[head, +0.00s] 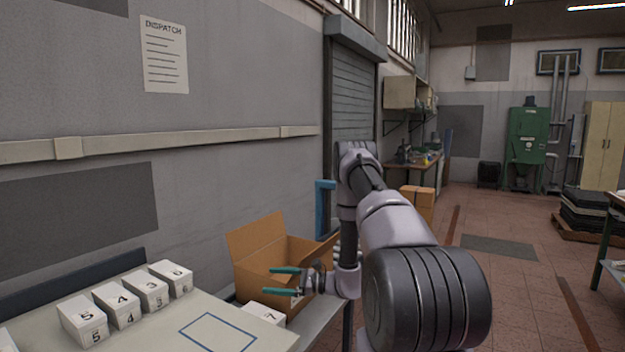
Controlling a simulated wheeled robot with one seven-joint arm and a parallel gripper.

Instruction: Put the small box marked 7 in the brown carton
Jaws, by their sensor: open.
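The small white box marked 7 (264,314) sits at the right end of the pale table, its 7 showing on top. The open brown carton (258,256) stands just behind it with its flaps spread. Its floor is hidden from this view. My gripper (270,281) has green fingers, which are apart with nothing seen between them. It points left, in front of the carton and above and behind the box marked 7. It appears clear of the box, though the exact gap is hard to tell.
Several other numbered white boxes (124,304) stand in a row on the left of the table (165,332). A blue outlined rectangle (217,333) on the tabletop is empty. A blue post (325,207) rises behind the carton. A grey wall runs behind the table.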

